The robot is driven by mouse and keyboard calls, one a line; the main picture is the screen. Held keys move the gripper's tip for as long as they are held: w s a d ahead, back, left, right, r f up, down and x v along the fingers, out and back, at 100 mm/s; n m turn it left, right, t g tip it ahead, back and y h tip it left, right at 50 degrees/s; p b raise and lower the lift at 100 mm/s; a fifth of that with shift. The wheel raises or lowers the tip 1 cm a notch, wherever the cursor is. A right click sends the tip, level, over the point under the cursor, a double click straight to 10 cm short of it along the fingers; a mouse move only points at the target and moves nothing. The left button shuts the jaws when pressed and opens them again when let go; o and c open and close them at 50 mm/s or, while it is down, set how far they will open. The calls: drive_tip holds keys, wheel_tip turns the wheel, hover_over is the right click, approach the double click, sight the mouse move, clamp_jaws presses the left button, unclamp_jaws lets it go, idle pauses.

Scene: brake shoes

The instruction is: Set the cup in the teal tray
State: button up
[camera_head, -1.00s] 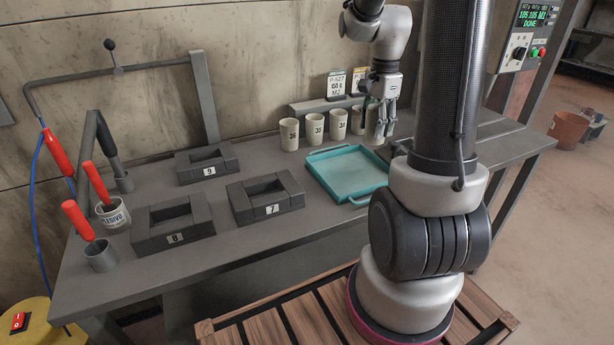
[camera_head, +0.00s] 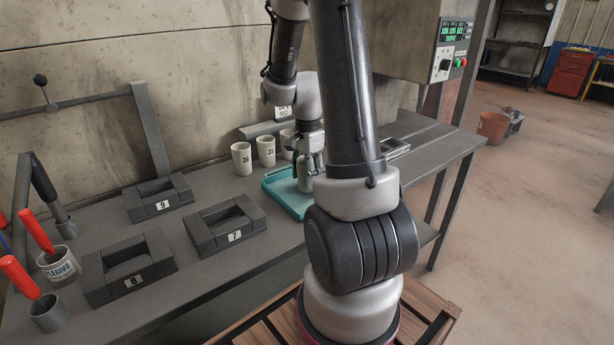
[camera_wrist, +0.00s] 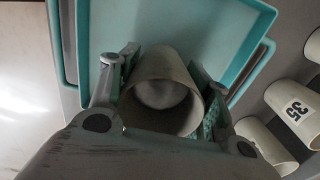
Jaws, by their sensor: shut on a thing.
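The teal tray (camera_head: 275,187) lies on the bench, partly hidden by my arm in the head view. In the wrist view its floor and rim (camera_wrist: 170,22) spread behind the cup. My gripper (camera_head: 308,165) points down over the tray. It is shut on a pale grey cup (camera_wrist: 165,75), with one finger on each side of it; the cup's open mouth faces the wrist camera. In the head view the cup is mostly hidden by the fingers and arm. I cannot tell whether its base touches the tray floor.
Other cups, among them 36 (camera_head: 241,159) and 35 (camera_head: 266,151), stand behind the tray; in the wrist view they are close on the right (camera_wrist: 298,108). Dark fixtures 7 (camera_head: 225,222), 8 (camera_head: 127,267) and 9 (camera_head: 158,198) sit to the left.

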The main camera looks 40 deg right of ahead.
drive_tip(key=shift+f, duration=0.35)
drive_tip(key=shift+f, duration=0.1)
drive_tip(key=o, duration=1.2)
wheel_tip(320, 180, up, 12)
drive_tip(key=s+a+r+n+t, duration=0.4)
drive_tip(key=s+a+r+n, duration=0.5)
drive_tip(key=s+a+n, duration=0.4)
drive_tip(key=shift+s+r+n, duration=0.2)
drive_tip(key=shift+s+n, duration=0.6)
drive_tip(key=shift+n, duration=2)
